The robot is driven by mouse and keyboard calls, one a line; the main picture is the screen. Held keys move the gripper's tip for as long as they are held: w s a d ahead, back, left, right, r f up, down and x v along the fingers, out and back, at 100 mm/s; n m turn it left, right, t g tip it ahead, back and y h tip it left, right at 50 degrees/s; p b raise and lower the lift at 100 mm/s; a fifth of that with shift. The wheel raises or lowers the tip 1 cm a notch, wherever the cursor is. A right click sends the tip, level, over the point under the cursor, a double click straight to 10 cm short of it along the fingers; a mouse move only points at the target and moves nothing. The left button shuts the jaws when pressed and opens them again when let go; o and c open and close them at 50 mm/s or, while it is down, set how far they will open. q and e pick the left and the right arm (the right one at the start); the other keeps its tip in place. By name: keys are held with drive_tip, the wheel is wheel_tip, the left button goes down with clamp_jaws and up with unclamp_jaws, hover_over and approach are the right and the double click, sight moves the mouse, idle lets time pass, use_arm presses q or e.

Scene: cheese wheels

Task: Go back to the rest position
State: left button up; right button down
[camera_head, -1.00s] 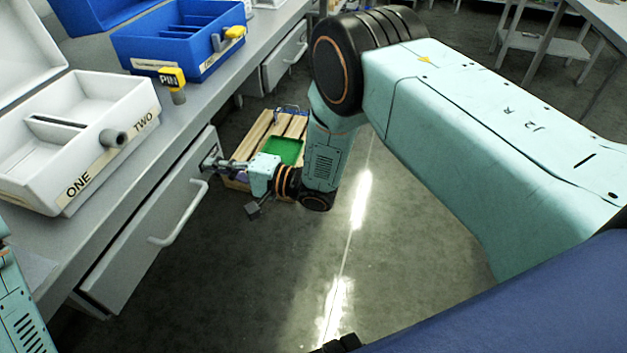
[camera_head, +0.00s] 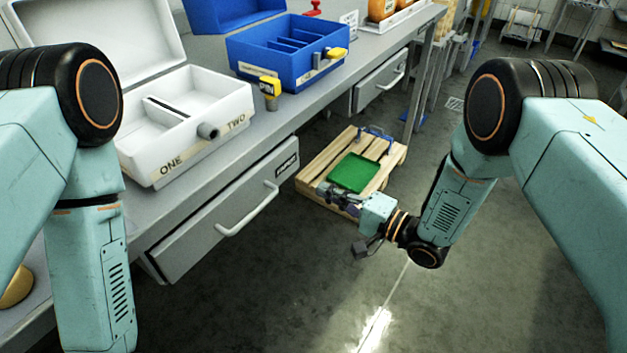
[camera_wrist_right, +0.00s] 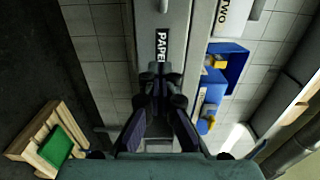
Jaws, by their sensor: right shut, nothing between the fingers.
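My right gripper (camera_head: 328,193) is shut and empty. In the head view it hangs in front of the wooden pallet, to the right of the bench drawer. In the right wrist view its dark fingers (camera_wrist_right: 160,82) are together in front of the grey drawer front, which bears a label. My left arm (camera_head: 90,220) is folded down at the left side of the head view. Its gripper is out of view.
A grey bench carries a white box (camera_head: 185,125) marked ONE and TWO, a blue box (camera_head: 285,75) and a yellow-topped stamp (camera_head: 269,92). The closed drawer (camera_head: 220,215) has a handle. The pallet (camera_head: 312,180) holds a green tray (camera_head: 354,173). Floor below is clear.

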drive_tip(key=v, duration=0.4)
drive_tip(key=shift+s, duration=0.1)
